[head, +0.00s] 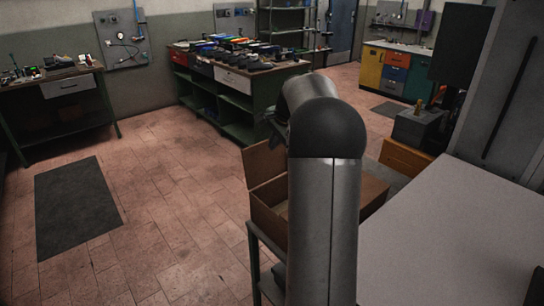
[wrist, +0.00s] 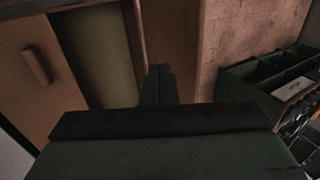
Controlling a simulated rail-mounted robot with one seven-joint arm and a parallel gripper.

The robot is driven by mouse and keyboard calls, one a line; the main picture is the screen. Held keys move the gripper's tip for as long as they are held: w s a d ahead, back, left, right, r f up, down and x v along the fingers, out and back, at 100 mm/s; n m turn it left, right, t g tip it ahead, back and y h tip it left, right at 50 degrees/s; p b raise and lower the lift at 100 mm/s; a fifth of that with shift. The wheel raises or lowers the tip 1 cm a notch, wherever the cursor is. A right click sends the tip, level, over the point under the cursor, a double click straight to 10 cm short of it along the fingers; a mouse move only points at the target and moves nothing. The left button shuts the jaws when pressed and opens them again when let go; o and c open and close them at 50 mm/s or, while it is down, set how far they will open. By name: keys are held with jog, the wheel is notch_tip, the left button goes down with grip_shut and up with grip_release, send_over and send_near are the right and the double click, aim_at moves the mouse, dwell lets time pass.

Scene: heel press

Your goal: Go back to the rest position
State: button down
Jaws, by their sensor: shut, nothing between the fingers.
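My arm stands upright in the middle of the head view and hides part of the scene. A dark part of my gripper's end shows at the left of the arm's top, but its fingertips cannot be made out there. In the wrist view the two dark fingers of my gripper (wrist: 158,72) are together with nothing between them. They are above an open brown box (wrist: 103,50), apart from it as far as I can tell. The same box (head: 266,166) stands in the head view behind my arm, with a raised flap at the left.
A pale grey tabletop (head: 450,250) fills the lower right. A dark machine (head: 418,128) stands behind it. A green workbench (head: 240,103) with shoes is at the back, and another bench (head: 62,102) is at the left. The tiled floor around the dark mat (head: 75,205) is clear.

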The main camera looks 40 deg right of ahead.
notch_tip(320, 180, up, 5)
jog(key=s+a+f+n+g, duration=0.15)
jog(key=s+a+n, duration=0.3)
jog(key=a, duration=0.65)
jog(key=s+a+f+n+g, duration=0.15)
jog(key=s+a+n, duration=0.35)
jog(key=a, duration=0.6)
jog(key=s+a+f+n, duration=0.4)
jog(key=s+a+f, duration=0.1)
jog(key=s, duration=0.6)
jog(key=s+a+f+n+g, duration=0.1)
jog(key=s+a+f+n, duration=0.3)
jog(key=s+a, duration=0.3)
jog(key=s+f, duration=0.1)
jog(key=s, duration=0.3)
jog(key=shift+f, duration=0.3)
